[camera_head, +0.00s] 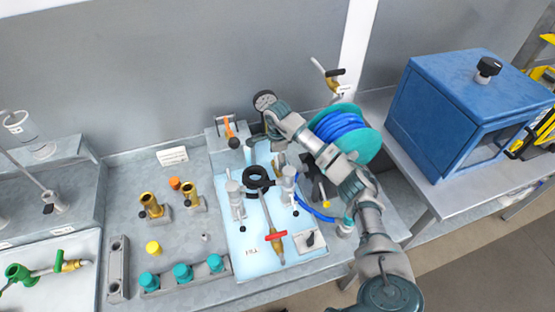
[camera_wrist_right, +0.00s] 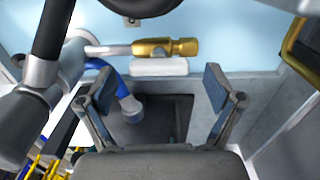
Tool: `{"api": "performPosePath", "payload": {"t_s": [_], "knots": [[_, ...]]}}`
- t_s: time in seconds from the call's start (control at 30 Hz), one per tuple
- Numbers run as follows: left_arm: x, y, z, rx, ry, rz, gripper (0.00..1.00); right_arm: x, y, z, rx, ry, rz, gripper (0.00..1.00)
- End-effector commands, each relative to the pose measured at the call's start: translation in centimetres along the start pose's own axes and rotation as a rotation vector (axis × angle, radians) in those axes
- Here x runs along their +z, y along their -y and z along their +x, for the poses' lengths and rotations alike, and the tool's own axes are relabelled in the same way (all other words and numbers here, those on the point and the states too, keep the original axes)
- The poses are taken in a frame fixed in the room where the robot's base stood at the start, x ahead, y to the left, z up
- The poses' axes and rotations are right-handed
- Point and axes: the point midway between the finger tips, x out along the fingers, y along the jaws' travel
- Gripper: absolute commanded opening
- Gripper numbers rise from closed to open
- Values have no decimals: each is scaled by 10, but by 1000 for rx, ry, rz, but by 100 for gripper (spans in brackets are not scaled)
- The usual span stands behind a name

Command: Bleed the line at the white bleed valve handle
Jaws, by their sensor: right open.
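My right arm comes in from the lower right in the head view and reaches over the back of the light blue board (camera_head: 248,258). In the right wrist view my right gripper (camera_wrist_right: 156,80) is open, with nothing between its blue-padded fingers. A white bar, which looks like the white bleed valve handle (camera_wrist_right: 160,67), lies just beyond and between the fingertips, beside a brass valve (camera_wrist_right: 165,47) on a metal pipe. I cannot tell whether a finger touches it. In the head view my arm hides most of that spot. My left gripper is not in view.
A black ring (camera_head: 257,178) and a red-handled brass valve (camera_head: 275,237) stand on the board. An orange lever (camera_head: 230,128) and a gauge (camera_head: 265,100) are at the back. A blue hose reel (camera_head: 368,125) is close to my arm; the hose (camera_wrist_right: 123,88) also shows in the wrist view.

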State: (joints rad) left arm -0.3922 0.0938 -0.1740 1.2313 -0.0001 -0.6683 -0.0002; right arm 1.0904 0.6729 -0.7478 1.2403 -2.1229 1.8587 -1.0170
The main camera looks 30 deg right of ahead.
Motion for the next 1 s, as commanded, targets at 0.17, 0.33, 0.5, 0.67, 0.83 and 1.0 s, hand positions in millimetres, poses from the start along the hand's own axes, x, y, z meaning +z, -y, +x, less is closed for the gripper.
{"api": "performPosePath", "payload": {"t_s": [0.17, 0.33, 0.5, 0.67, 0.83, 1.0], "knots": [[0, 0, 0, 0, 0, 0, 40, 0, 0, 6, -1, 0, 1, 92], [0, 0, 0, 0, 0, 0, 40, -1, 0, 6, -1, 0, 1, 92], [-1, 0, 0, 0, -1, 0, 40, -1, 0, 6, -1, 0, 1, 54], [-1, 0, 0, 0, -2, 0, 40, -1, 1, 6, -1, 0, 1, 32], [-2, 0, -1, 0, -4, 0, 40, -1, 1, 6, -2, 0, 13, 32], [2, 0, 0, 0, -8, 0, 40, -1, 1, 4, -2, 0, 65, 32]]}}
